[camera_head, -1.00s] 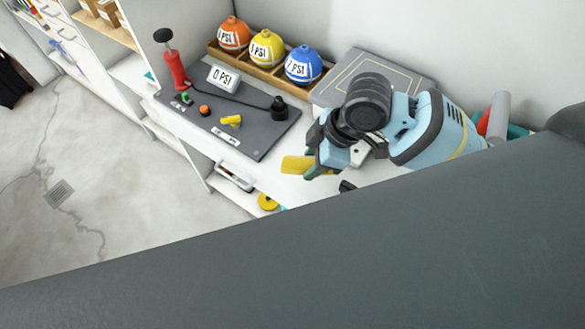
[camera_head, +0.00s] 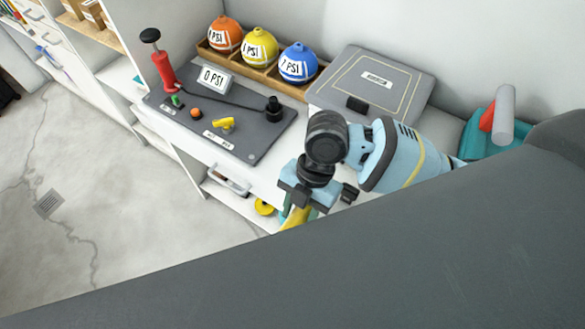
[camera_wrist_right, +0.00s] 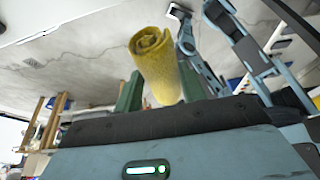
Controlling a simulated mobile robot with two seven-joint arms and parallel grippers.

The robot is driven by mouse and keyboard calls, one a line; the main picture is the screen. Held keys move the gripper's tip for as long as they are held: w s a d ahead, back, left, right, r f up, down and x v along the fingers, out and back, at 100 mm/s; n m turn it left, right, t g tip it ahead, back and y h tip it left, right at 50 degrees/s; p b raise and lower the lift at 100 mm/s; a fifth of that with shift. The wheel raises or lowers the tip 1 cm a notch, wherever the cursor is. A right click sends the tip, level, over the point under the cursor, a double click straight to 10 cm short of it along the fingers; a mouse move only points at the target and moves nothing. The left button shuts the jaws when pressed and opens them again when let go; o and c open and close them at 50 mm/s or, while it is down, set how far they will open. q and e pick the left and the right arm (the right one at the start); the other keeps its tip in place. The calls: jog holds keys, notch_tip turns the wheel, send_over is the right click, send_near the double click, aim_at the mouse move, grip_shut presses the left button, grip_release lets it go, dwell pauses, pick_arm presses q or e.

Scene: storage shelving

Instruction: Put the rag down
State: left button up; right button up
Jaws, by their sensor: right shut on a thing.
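The rag is a rolled yellow cloth (camera_head: 296,216), mostly hidden by my wrist and the dark panel in the head view. In the right wrist view the rolled rag (camera_wrist_right: 157,62) sticks out between the green fingers. My right gripper (camera_wrist_right: 160,84) is shut on it. In the head view my right gripper (camera_head: 293,208) points down at the front edge of the white worktop (camera_head: 262,178). Whether the rag touches any surface cannot be told.
A grey pump board (camera_head: 240,137) with a red pump (camera_head: 163,73) lies left of the gripper. Behind are orange, yellow and blue balls (camera_head: 297,62) in a wooden rack. A grey case (camera_head: 385,78) and teal tray (camera_head: 478,132) stand right. A lower shelf holds a yellow ring (camera_head: 264,207).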

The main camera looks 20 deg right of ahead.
jog(key=w+d, duration=0.1)
jog(key=w, duration=0.3)
jog(key=w+d, duration=0.1)
jog(key=w, duration=0.3)
jog(key=w+d+f, duration=0.1)
jog(key=w, duration=0.2)
jog(key=shift+w+f+b, duration=0.1)
jog(key=shift+w+b, duration=0.25)
jog(key=shift+w, duration=0.05)
pick_arm(q)
jog(key=shift+s+f, duration=0.4)
jog(key=shift+f, duration=0.15)
pick_arm(e)
jog(key=shift+w+d, duration=0.15)
jog(key=shift+w, duration=0.4)
jog(key=f, duration=0.2)
jog(key=shift+w+f, duration=0.35)
jog(key=shift+d+f, duration=0.1)
jog(key=shift+f, duration=0.35)
jog(key=shift+f, duration=0.15)
pick_arm(q)
jog(key=shift+f, duration=0.1)
pick_arm(e)
jog(key=o, duration=0.9)
